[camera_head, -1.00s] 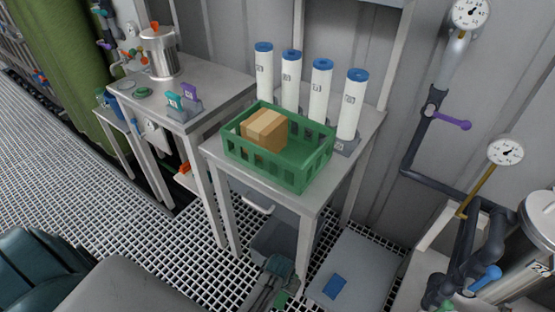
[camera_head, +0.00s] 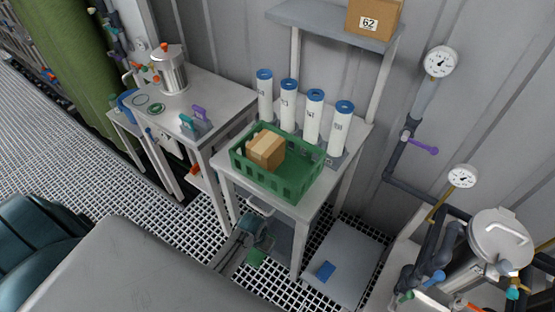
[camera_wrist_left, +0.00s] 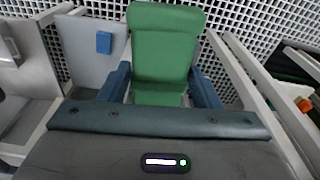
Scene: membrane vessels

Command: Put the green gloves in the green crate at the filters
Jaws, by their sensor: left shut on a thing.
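The green gloves (camera_wrist_left: 165,45) are a flat green bundle held between the two blue fingers of my left gripper (camera_wrist_left: 160,85) in the left wrist view. In the head view, my left gripper (camera_head: 254,232) is in front of the filter table, below the crate's height, with the green gloves (camera_head: 256,257) hanging at its tip. The green crate (camera_head: 290,187) stands on that table, in front of several white filters with blue caps (camera_head: 313,118). A cardboard box (camera_head: 266,150) is in the crate's left part; its right part looks empty. My right gripper is out of view.
A grey shelf (camera_head: 330,25) above the filters carries a box marked 62 (camera_head: 373,18). A steel bench with a metal pot (camera_head: 170,70) stands to the left. A grey plate with a blue patch (camera_head: 326,270) lies on the floor right of the table. Pipes and gauges (camera_head: 440,62) are at right.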

